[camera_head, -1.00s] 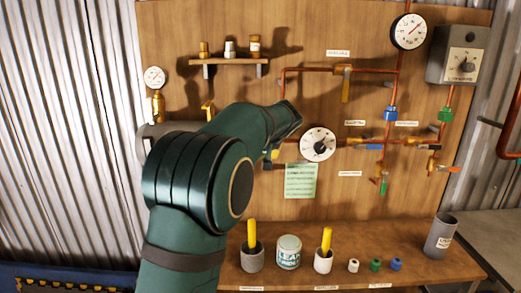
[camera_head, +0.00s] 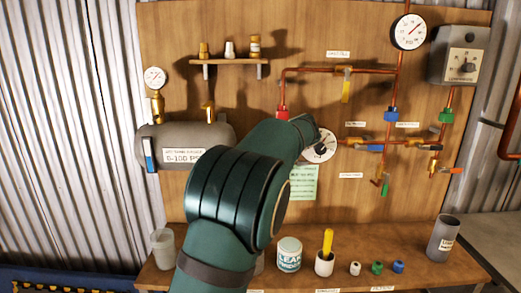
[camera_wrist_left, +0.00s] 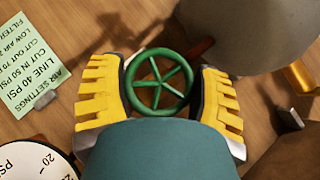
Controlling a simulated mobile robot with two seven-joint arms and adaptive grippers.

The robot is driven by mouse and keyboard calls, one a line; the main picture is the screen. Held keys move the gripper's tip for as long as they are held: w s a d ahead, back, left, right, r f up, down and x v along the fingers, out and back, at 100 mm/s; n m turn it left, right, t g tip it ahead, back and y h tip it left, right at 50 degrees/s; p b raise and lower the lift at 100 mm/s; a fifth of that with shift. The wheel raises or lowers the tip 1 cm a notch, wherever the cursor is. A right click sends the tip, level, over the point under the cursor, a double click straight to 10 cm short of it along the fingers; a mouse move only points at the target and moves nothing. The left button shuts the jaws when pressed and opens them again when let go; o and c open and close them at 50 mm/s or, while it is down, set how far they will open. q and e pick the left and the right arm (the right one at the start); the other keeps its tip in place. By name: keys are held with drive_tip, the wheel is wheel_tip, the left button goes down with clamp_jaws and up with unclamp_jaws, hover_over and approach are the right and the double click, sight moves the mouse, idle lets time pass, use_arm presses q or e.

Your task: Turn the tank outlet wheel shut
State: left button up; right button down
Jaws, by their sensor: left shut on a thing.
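The tank outlet wheel, a green spoked handwheel (camera_wrist_left: 160,82), shows in the left wrist view. The yellow fingers of my left gripper (camera_wrist_left: 160,70) are shut on it, one on each side of its rim. In the head view my green left arm hides the wheel and this gripper. The grey tank (camera_head: 222,137) is on the board at the left, with a 0-100 label. Its rounded grey body seems to show at the top right of the left wrist view (camera_wrist_left: 245,30). My right gripper is not in view.
A white dial (camera_head: 320,147) and a green note (camera_head: 304,182) are close to my left forearm. Copper pipes and several valves fill the right of the board. Cups, a tin (camera_head: 289,254) and small caps stand on the wooden shelf below.

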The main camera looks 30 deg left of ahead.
use_arm(q)
drive_tip(key=o, duration=1.2)
drive_tip(key=shift+d+r, duration=0.1)
drive_tip(key=shift+d, duration=0.05)
drive_tip(key=v, duration=1.1)
drive_tip(key=shift+s+d+r, duration=0.2)
drive_tip(key=shift+s+d, duration=0.05)
